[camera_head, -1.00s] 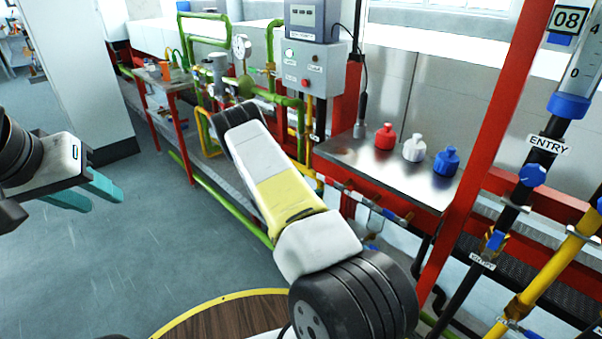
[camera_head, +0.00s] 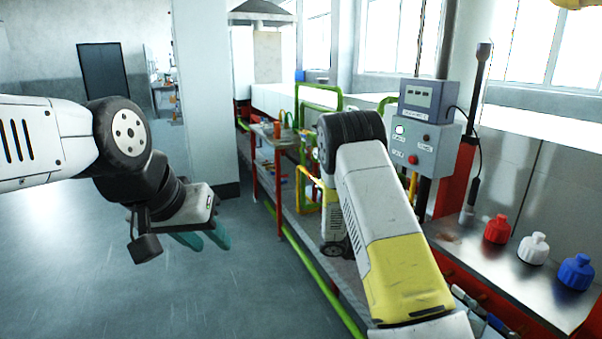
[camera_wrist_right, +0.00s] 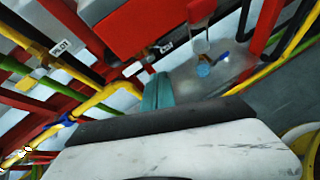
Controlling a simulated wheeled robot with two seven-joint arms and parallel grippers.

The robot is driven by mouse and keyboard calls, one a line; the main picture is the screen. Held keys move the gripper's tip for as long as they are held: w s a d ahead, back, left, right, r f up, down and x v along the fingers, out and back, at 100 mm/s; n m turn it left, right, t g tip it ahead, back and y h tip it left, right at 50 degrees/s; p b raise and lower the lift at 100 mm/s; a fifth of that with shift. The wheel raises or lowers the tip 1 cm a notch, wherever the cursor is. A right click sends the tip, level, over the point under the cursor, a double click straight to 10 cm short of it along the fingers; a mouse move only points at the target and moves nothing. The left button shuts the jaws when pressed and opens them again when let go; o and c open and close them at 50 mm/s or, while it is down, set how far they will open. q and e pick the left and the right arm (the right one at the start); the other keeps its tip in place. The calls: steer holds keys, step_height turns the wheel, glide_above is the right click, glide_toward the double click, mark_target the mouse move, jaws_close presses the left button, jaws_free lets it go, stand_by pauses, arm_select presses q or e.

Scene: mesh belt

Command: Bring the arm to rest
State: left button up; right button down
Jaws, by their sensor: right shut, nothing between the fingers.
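My left gripper (camera_head: 208,242) hangs over open floor at the left of the head view, its two teal fingers a little apart with nothing between them. My right arm (camera_head: 390,230) reaches away from me across the middle of the head view, beside the pipe bench; its gripper is hidden there. In the right wrist view my right gripper (camera_wrist_right: 158,78) shows its teal fingers pressed together and empty. Pipes and a red surface lie beyond the fingertips.
Red (camera_head: 497,229), white (camera_head: 533,248) and blue (camera_head: 577,272) bottles stand on a metal shelf at the right. A grey control box (camera_head: 420,146) is behind my right arm. A white pillar (camera_head: 205,90) stands at centre left. Floor at the left is clear.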

steer(key=s+a+r+m+t+y, duration=0.1)
steer(key=s+a+r+m+y, duration=0.3)
steer(key=s+r, duration=0.5)
steer(key=s+a+r+m+t+y, duration=0.2)
steer(key=s+a+r+m+y, duration=0.3)
steer(key=r, duration=0.5)
steer(key=s+a+r+m+t+y, duration=0.1)
steer(key=s+a+r+m+y, duration=0.3)
steer(key=s+a+r+m, duration=0.3)
steer(key=s+r, duration=0.3)
steer(key=s, duration=0.2)
steer(key=shift+s+a+m+y, duration=0.35)
steer(key=shift+m+y, duration=0.05)
steer(key=shift+r, duration=0.1)
